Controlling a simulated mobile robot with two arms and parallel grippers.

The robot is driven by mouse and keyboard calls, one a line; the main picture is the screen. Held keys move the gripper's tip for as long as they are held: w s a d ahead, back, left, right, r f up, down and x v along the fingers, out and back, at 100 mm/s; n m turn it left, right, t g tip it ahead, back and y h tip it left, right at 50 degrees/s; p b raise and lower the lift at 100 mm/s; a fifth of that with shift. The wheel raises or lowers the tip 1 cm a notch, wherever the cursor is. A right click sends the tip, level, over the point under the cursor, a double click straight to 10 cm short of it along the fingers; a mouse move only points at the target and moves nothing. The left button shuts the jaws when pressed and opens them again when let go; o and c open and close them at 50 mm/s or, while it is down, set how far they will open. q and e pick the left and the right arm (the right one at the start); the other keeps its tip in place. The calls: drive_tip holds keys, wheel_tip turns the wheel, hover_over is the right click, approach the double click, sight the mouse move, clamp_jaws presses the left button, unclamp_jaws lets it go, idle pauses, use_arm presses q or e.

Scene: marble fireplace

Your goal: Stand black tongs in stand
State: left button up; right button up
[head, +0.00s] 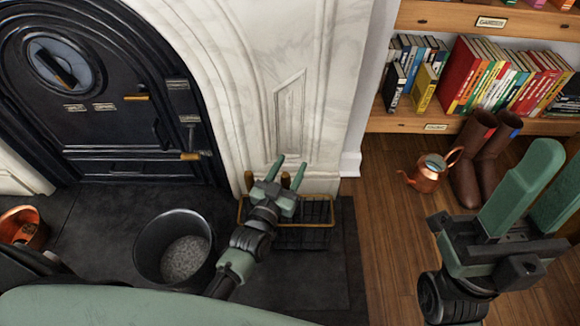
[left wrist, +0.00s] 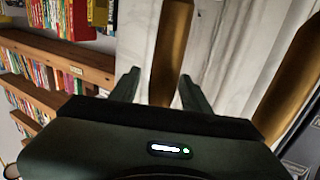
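A dark wire stand with a brass rim (head: 328,222) stands on the hearth by the marble pillar. Two upright brass handles show there, one left of my left gripper (head: 289,168) and one between its fingers in the head view. In the left wrist view, a brass handle (left wrist: 170,50) rises between the parted fingertips, with a gap at the left finger. Another brass handle (left wrist: 295,85) is at the right. My left gripper is open; contact with the handle cannot be told. The handles' lower parts are hidden, and I cannot identify the black tongs. My right gripper (head: 558,168) is open and empty.
A dark bucket of grey ash (head: 186,258) stands left of my left arm. A copper kettle (head: 428,173) and brown boots (head: 474,160) are on the wooden floor beside the bookshelf (head: 430,122). The black fireplace door (head: 110,135) is behind.

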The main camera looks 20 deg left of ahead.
sight(284, 180)
use_arm(q)
drive_tip(key=s+p, duration=0.1)
drive_tip(key=s, duration=0.3)
drive_tip(key=s+p, duration=0.1)
drive_tip(key=s, duration=0.1)
drive_tip(key=shift+s+a+p, duration=0.25)
drive_tip(key=shift+a+p, duration=0.05)
drive_tip(key=shift+a, duration=0.05)
drive_tip(key=shift+s+a, duration=0.1)
drive_tip(key=shift+s, duration=0.55)
